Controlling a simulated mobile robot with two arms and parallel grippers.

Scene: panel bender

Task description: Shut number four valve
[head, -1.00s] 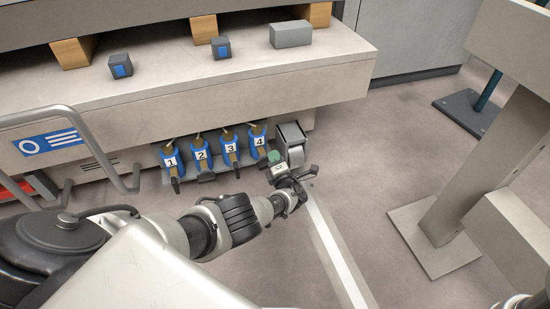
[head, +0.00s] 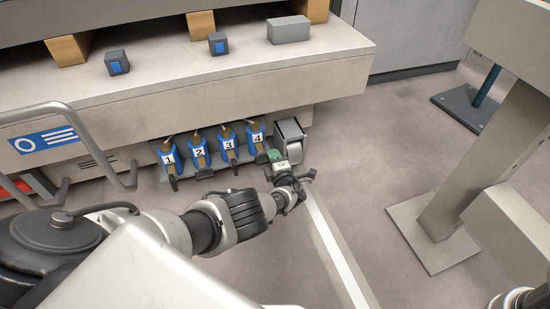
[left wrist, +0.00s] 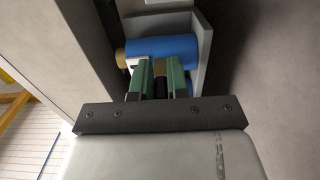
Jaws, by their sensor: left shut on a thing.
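The number four valve (head: 257,134) is the rightmost in a row of blue valves with white number plates under the machine's ledge. My left gripper (head: 268,157) is at its lower end, with green fingers. In the left wrist view, the valve's blue body (left wrist: 165,48) lies across, just beyond the fingertips. The left gripper (left wrist: 160,78) is shut on the valve's dark handle, part of which shows between the fingers. In the head view the gripper hides this handle, so I cannot tell its angle. My right gripper is out of view.
The ledge (head: 200,85) overhangs the row. Floor to the right is open up to a beige post (head: 485,170).

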